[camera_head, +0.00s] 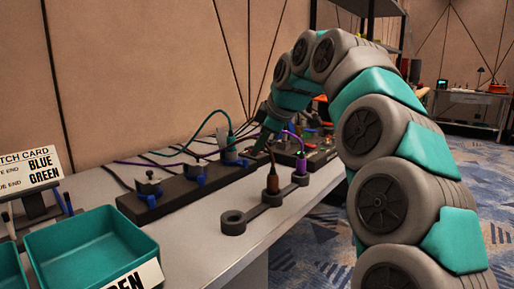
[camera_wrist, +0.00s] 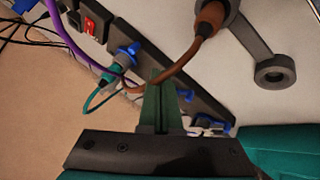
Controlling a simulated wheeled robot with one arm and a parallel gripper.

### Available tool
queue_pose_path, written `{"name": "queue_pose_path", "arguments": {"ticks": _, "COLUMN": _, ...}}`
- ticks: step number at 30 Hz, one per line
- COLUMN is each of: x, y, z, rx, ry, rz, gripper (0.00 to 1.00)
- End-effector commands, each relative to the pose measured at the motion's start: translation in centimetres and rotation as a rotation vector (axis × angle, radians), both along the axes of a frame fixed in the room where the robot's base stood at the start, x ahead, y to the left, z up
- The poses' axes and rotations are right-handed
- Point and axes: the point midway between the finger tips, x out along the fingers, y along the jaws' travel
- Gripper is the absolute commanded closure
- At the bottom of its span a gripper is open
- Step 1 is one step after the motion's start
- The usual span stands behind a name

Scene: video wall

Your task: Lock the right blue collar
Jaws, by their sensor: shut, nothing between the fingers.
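A long black panel (camera_head: 180,192) on the table carries several sockets with blue collars. The right blue collar (camera_head: 243,162) sits at the base of a grey plug with a teal cable. In the wrist view, a blue collar (camera_wrist: 130,48) surrounds a teal-cabled plug, left of the fingertips. Two more blue collars show in the head view, the middle one (camera_head: 201,179) and the left one (camera_head: 151,200). My gripper (camera_head: 258,148) is shut and empty, just right of the right collar. Its green fingers (camera_wrist: 160,85) hang over the panel. Whether they touch anything is unclear.
A grey holder (camera_head: 233,221) with brown (camera_head: 272,182) and purple (camera_head: 299,162) plugs stands in front of the panel. Their cables cross near my fingers. A teal tray (camera_head: 85,250) and card (camera_head: 30,168) stand left.

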Motion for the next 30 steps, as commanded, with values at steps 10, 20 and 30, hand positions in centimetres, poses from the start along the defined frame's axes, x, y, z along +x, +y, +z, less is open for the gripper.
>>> {"name": "queue_pose_path", "arguments": {"ticks": 10, "x": 2.7, "y": 2.3, "z": -4.8, "rx": -0.001, "ry": 0.003, "rz": 0.002, "gripper": 1.0}}
{"name": "queue_pose_path", "arguments": {"ticks": 20, "x": 4.9, "y": 2.9, "z": -6.2, "rx": 0.0, "ry": 0.002, "rz": 0.0, "gripper": 1.0}}
{"name": "queue_pose_path", "arguments": {"ticks": 30, "x": 7.0, "y": 2.9, "z": -6.1, "rx": 0.001, "ry": 0.0, "rz": 0.0, "gripper": 1.0}}
